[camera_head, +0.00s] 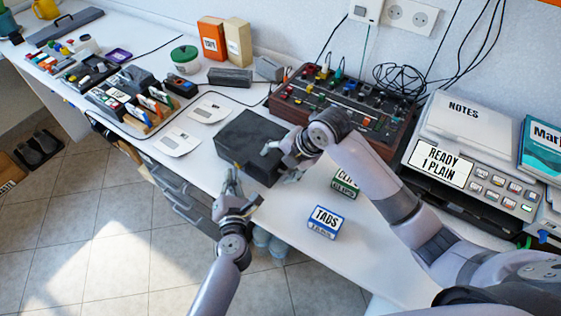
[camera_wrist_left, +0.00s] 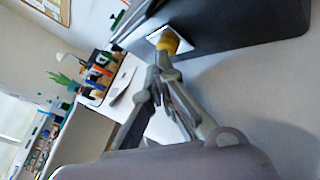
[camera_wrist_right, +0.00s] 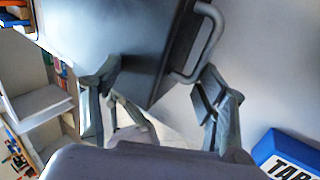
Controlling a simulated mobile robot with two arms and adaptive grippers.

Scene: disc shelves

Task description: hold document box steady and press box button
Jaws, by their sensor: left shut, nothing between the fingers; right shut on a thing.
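The document box (camera_head: 240,142) is a dark grey box standing on the white worktop, and it also shows in the left wrist view (camera_wrist_left: 240,28). A yellow-orange button (camera_wrist_left: 168,40) sits on a white plate on its side. My left gripper (camera_head: 232,176) is shut and empty; in the left wrist view its fingertips (camera_wrist_left: 164,62) are just below the button, and I cannot tell if they touch it. My right gripper (camera_head: 283,160) is shut on the box, its fingers (camera_wrist_right: 158,85) on either side of one end, near a grey handle (camera_wrist_right: 207,42).
A blue-and-white TABS box (camera_head: 325,222) and a green CLIPS box (camera_head: 345,184) stand near my right arm. A dark red control panel (camera_head: 345,108) is behind the document box, and a printer (camera_head: 468,170) is at the right. White cards (camera_head: 173,141) lie left of the box.

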